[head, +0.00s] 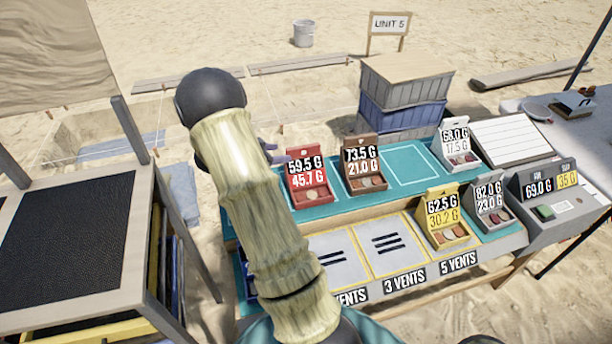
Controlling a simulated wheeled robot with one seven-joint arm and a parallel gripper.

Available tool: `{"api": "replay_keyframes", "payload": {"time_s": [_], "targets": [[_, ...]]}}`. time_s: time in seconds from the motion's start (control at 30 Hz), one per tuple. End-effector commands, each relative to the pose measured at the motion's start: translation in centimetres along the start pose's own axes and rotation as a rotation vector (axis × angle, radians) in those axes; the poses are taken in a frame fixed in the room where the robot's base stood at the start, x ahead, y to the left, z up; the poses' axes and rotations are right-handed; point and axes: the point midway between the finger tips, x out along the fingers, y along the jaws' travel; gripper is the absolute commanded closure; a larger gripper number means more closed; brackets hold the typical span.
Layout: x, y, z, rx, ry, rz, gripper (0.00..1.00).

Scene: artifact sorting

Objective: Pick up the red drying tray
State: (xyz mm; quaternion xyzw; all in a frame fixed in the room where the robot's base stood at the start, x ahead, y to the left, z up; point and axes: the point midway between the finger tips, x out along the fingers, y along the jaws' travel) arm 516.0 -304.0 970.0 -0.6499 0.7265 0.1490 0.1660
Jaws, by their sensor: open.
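The red drying tray (309,194) stands upright on the teal back row of the table, left of the brown tray. Its raised back reads 59.5 G and 45.7 G, and a small pale piece lies in its base. My arm crosses the picture just left of it. My gripper (276,154) shows only as a small dark and purplish part past the arm, close to the red tray's upper left. The arm hides most of it. It appears apart from the tray, with nothing seen held.
Brown (365,176), white (458,150), yellow (445,219) and grey (491,204) trays stand to the right. An outlined teal space (410,166) is empty. A scale (545,196) is at the right end. Crates (402,112) stand behind; a sieve frame (70,235) is at left.

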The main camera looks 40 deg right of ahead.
Motion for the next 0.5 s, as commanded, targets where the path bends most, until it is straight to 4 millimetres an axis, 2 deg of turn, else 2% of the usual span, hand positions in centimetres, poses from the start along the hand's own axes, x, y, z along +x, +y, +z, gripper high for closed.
{"api": "replay_keyframes", "payload": {"time_s": [0.33,0.5], "targets": [[0.3,0.0,0.0,0.0,0.0,0.0,0.49],[2.2,0.0,-0.1,0.0,-0.001,0.004,0.49]]}}
